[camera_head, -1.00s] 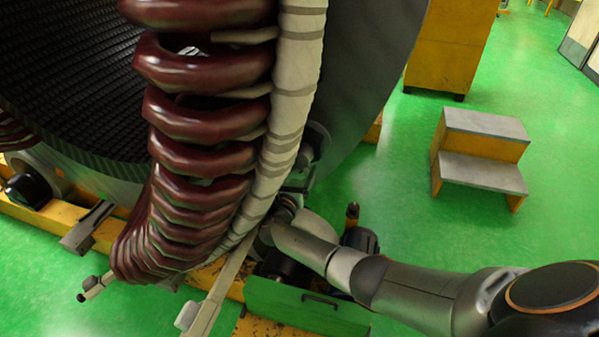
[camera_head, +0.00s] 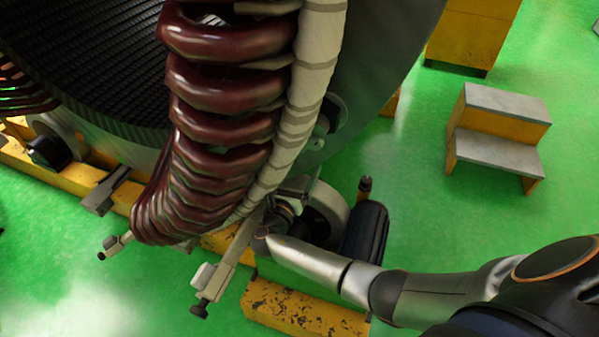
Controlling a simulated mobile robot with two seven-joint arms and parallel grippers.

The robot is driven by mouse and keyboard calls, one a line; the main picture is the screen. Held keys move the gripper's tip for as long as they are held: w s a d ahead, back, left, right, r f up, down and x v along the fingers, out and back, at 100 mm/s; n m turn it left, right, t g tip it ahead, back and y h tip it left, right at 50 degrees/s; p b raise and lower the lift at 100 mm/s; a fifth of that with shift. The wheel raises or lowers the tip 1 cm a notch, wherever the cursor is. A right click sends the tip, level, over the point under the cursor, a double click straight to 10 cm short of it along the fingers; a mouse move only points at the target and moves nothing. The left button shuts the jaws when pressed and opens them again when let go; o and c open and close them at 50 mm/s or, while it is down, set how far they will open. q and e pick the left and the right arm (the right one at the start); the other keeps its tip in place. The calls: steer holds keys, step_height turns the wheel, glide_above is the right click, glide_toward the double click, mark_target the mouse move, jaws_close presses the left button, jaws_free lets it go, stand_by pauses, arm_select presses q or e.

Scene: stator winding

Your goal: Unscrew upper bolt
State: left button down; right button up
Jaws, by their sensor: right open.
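The stator (camera_head: 60,75) fills the upper left, with dark red coil ends (camera_head: 222,130) and a pale wrapped ring (camera_head: 312,70) along its edge. My right arm comes in from the lower right and bends up at its wrist beside the ring. My right gripper (camera_head: 296,188) is at the end of it, close to a grey bracket (camera_head: 328,120) on the ring's outer side. Its fingers are small and partly hidden, and the gripper is open. I cannot make out the upper bolt clearly. A pale clamp bar (camera_head: 228,262) with a black knob (camera_head: 199,309) stands below the coils. My left gripper is not in view.
A yellow frame beam (camera_head: 300,312) runs under the stator. A dark cylinder (camera_head: 366,232) stands just right of my wrist. A yellow step stool (camera_head: 497,135) and a yellow cabinet (camera_head: 470,35) stand at the right, with open green floor around them.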

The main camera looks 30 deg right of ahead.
steer(key=shift+s+a, duration=0.35)
steer(key=shift+a, duration=0.05)
steer(key=shift+f, duration=0.1)
steer(key=s+a+f+m+g+y, duration=0.25)
steer(key=s+f+m+y, duration=0.25)
steer(key=s+f, duration=0.3)
steer(key=s+a+f+m+g+y, duration=0.2)
steer(key=s+a+f+m+y, duration=0.3)
steer(key=f, duration=0.5)
steer(key=s+a+r+m+t+y, duration=0.1)
steer(key=s+a+r+m+y, duration=0.1)
steer(key=s+m, duration=0.4)
steer(key=s+a+r+m+t+y, duration=0.1)
steer(key=s+r+m+y, duration=0.1)
steer(key=s+m+y, duration=0.2)
steer(key=s+m, duration=0.3)
steer(key=m, duration=0.3)
steer(key=shift+a+r, duration=0.2)
steer(key=shift+a, duration=0.2)
